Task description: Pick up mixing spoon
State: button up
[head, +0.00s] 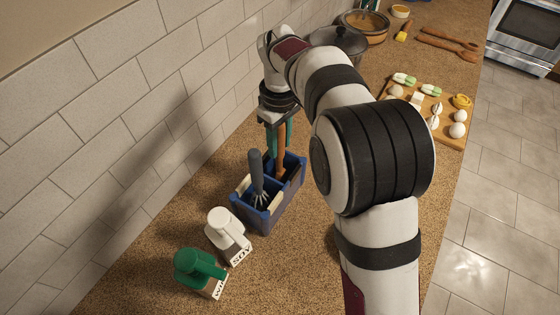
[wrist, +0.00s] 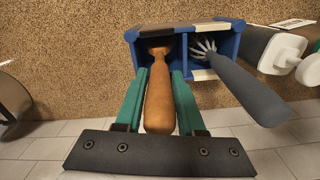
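A wooden handle (wrist: 159,95), which I take for the mixing spoon, stands in one compartment of the blue caddy (wrist: 232,43). In the head view the brown handle (head: 281,160) rises from the far part of the caddy (head: 264,217), against the wall side of the counter. My gripper (wrist: 158,73) points down over the caddy with its green fingers on either side of the handle. Small gaps show between the fingertips and the handle, so the gripper looks open around it.
A grey-handled whisk (head: 257,172) stands in the caddy's other compartment. The tiled wall is close at left.

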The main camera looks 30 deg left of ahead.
grip_shut()
